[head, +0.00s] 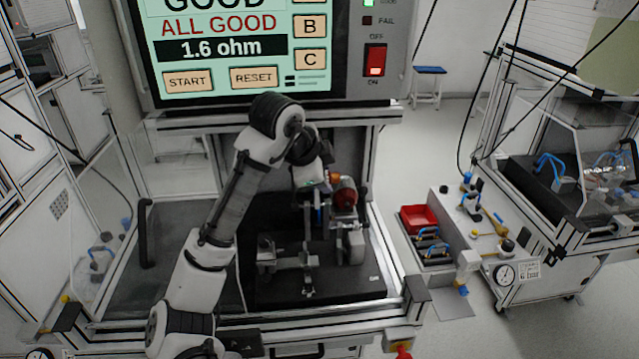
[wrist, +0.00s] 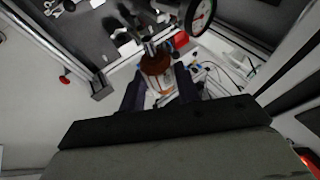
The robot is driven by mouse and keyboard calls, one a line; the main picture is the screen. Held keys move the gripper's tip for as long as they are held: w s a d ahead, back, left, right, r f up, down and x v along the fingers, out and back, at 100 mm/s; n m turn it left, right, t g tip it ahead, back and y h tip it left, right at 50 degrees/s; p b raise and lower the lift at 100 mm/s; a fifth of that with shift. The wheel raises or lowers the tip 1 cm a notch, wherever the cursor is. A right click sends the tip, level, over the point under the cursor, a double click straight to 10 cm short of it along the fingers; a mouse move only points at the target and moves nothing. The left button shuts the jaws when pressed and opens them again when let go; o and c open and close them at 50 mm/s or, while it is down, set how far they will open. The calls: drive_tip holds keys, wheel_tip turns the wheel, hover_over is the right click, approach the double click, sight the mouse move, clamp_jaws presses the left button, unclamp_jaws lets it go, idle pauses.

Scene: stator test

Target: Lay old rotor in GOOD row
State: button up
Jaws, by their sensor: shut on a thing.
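My gripper (wrist: 160,92) is shut on the old rotor (wrist: 155,63), whose brownish-red part shows between the dark fingers in the wrist view. In the head view my gripper (head: 322,196) is over the black bench plate, and a red round part (head: 343,193), which looks like the rotor, is beside it. My wrist partly hides this spot. I cannot tell whether the rotor touches the fixture (head: 350,240) below. No row labelled GOOD can be read on the trays.
The tester screen (head: 225,50) reads GOOD, ALL GOOD and 1.6 ohm. A red bin (head: 418,217) and a dark tray (head: 438,262) with several parts stand right of the bench. A black handle (head: 146,232) and clear side panels flank the bench. A dial gauge (head: 503,273) is at right.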

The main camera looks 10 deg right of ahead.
drive_tip(key=shift+r, duration=0.15)
drive_tip(key=shift+r, duration=2.4)
